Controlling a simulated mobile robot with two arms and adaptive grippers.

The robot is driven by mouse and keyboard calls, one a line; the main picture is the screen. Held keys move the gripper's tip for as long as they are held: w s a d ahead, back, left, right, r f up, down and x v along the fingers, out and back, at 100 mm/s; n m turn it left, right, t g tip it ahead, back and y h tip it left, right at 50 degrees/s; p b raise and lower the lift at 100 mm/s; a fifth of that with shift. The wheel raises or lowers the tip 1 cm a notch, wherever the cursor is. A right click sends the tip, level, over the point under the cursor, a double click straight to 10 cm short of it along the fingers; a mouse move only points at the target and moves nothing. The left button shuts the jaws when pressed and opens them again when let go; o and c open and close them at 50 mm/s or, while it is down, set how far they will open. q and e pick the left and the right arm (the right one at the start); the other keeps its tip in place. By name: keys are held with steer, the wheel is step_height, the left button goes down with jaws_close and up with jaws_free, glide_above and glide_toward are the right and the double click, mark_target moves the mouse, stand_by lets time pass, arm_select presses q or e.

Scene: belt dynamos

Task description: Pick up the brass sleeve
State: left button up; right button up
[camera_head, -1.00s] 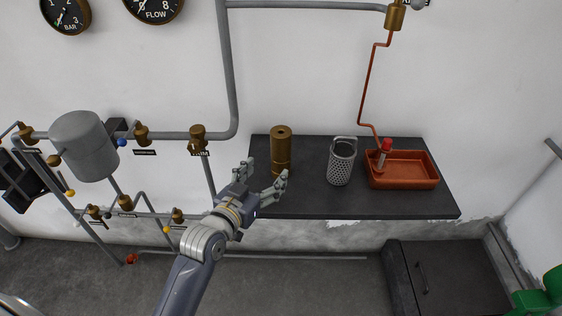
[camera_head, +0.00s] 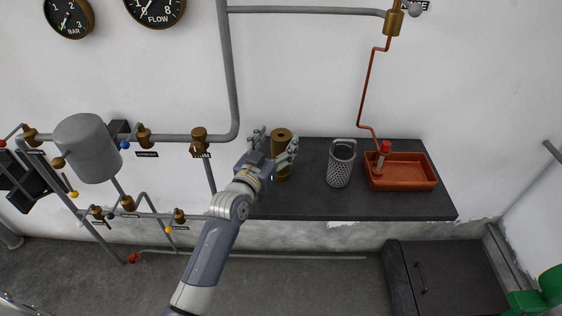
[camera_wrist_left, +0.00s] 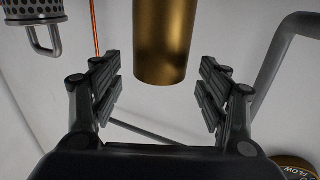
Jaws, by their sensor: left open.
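The brass sleeve (camera_head: 281,137) is an upright brass cylinder with a hole in its top, at the left end of the dark shelf (camera_head: 300,205). My left gripper (camera_head: 275,148) is open, with one finger on each side of the sleeve in the head view. In the left wrist view the sleeve (camera_wrist_left: 163,40) shows between and beyond the two open fingers (camera_wrist_left: 160,95), with a gap on each side. The sleeve's lower part is partly hidden by the gripper in the head view. My right gripper is not in view.
A perforated metal basket (camera_head: 341,165) with a handle stands right of the sleeve. An orange-brown tray (camera_head: 410,184) holding a red-capped item (camera_head: 384,150) is farther right. Grey pipes (camera_head: 229,80) run along the wall behind and left. The shelf front between sleeve and basket is clear.

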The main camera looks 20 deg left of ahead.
arm_select(q)
steer(key=w, duration=0.3)
steer(key=shift+w+d+f, duration=0.1)
steer(key=shift+d, duration=0.1)
jaws_close()
